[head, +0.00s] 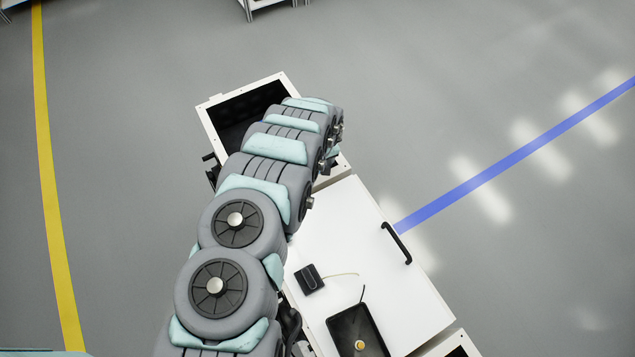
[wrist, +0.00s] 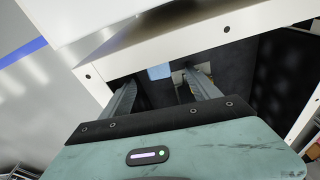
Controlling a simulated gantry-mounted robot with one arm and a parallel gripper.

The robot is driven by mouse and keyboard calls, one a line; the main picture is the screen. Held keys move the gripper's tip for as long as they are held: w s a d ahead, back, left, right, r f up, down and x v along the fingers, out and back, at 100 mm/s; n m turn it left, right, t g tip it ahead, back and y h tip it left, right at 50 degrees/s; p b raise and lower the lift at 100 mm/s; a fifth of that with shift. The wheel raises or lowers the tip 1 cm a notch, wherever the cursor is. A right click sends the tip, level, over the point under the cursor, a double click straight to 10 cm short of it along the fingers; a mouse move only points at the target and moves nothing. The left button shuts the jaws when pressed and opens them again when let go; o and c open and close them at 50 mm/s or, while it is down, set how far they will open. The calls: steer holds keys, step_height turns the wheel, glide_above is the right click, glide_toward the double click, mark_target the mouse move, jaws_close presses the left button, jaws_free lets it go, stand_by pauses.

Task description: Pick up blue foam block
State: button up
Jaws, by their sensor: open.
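In the wrist view, my gripper (wrist: 166,80) is open, with its two grey fingers spread and reaching into a dark, white-rimmed compartment. A small light blue patch, likely the blue foam block (wrist: 160,71), shows between the fingers and beyond them. The white rim partly hides it. I cannot tell whether the fingers touch it. In the head view, my arm covers part of the open white cabinet (head: 210,128) with its dark inside. The block and my fingers are not visible there.
The white rim (wrist: 160,40) runs close above the fingers. In the head view, a white top (head: 345,235) with a black handle (head: 397,243) adjoins the open cabinet. It carries a small black box (head: 309,278) and a black tray (head: 340,326). Grey floor around is clear.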

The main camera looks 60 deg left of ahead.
steer(key=f+b, duration=0.2)
steer(key=a+f+b, duration=0.1)
steer(key=f+b, duration=0.1)
steer(key=f, duration=0.1)
steer(key=f+b, duration=0.2)
steer(key=shift+w+a+f+b, duration=0.2)
steer(key=shift+w+b, duration=0.1)
steer(key=shift+b, duration=0.1)
steer(key=shift+r, duration=0.1)
jaws_close()
stand_by(0.4)
